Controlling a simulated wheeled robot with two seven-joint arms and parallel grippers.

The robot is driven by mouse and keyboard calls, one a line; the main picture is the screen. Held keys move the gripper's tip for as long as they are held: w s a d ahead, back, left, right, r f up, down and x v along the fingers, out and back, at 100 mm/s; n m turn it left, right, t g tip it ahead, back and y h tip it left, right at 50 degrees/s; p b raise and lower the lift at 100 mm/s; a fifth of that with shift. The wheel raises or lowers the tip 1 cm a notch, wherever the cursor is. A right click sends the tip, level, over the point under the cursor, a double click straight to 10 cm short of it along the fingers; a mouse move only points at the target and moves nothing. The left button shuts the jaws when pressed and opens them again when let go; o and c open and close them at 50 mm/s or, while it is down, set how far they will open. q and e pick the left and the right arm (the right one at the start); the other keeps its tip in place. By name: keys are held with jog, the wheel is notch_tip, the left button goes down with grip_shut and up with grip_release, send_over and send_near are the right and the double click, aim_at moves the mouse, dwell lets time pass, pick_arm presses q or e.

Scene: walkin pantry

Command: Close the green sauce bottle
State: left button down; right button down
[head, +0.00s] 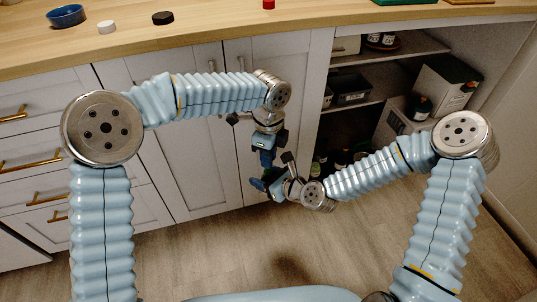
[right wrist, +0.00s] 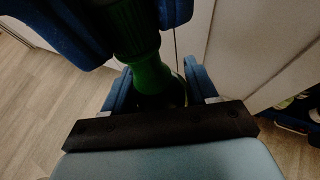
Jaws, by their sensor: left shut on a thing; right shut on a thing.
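The green sauce bottle (right wrist: 150,75) is between my two grippers in the right wrist view; it is dark there. My right gripper (right wrist: 160,88) is shut on its body, with a blue finger on each side. The bottle is mostly hidden by the grippers there.
White cabinet doors (head: 205,150) stand close behind the grippers. An open shelf (head: 385,90) with boxes and jars is at the right. The wooden counter (head: 200,40) holds a blue bowl (head: 66,16), a white disc (head: 107,27) and a black disc (head: 163,18). The floor in front is clear.

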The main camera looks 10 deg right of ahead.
pick_arm(q)
jog(key=m, duration=0.7)
jog(key=c, duration=0.9)
grip_release()
jog(key=shift+r, duration=0.1)
notch_tip(320, 180, up, 12)
jog(key=shift+f, duration=0.1)
jog(key=shift+f, duration=0.1)
